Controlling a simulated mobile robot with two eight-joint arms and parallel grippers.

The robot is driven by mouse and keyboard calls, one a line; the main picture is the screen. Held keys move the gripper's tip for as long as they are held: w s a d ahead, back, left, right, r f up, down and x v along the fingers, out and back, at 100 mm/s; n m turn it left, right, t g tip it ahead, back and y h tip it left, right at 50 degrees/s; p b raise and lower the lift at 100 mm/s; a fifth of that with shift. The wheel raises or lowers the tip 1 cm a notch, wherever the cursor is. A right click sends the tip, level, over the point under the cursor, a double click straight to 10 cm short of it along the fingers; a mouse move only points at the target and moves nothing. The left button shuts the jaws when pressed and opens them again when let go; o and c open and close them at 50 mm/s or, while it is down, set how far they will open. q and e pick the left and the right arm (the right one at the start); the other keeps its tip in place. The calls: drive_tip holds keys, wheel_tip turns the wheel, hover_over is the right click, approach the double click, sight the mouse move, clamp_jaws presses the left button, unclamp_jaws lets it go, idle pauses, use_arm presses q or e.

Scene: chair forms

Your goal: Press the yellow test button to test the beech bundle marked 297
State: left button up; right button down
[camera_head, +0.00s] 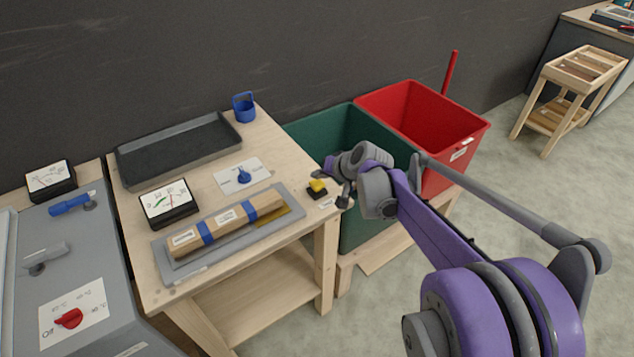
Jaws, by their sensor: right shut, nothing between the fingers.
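The yellow test button (317,186) sits on a small black base at the right front edge of the wooden table. My right gripper (343,198) is shut and empty, just right of the button, beyond the table's edge; I cannot tell whether it touches the base. The beech bundle (228,224), wrapped with blue bands, lies on a grey plate (172,272) on the table. A mark on its near end is too small to read surely. My left gripper is out of view.
A dark tray (178,150), a blue cup (244,107) and a white dial card (243,176) are on the table. Green (350,119) and red (424,112) bins stand to the right. A grey machine (95,270) with a red knob is at left.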

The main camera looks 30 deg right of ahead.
sight(319, 185)
idle(0.8)
drive_tip(key=shift+f, duration=0.45)
drive_tip(key=shift+f+b, duration=0.85)
drive_tip(key=shift+f, duration=0.1)
idle(0.8)
drive_tip(key=shift+r, duration=0.1)
drive_tip(key=shift+r+p, duration=1.05)
drive_tip(key=shift+r, duration=0.25)
drive_tip(key=shift+r+p, duration=1.75)
drive_tip(key=shift+r, duration=0.8)
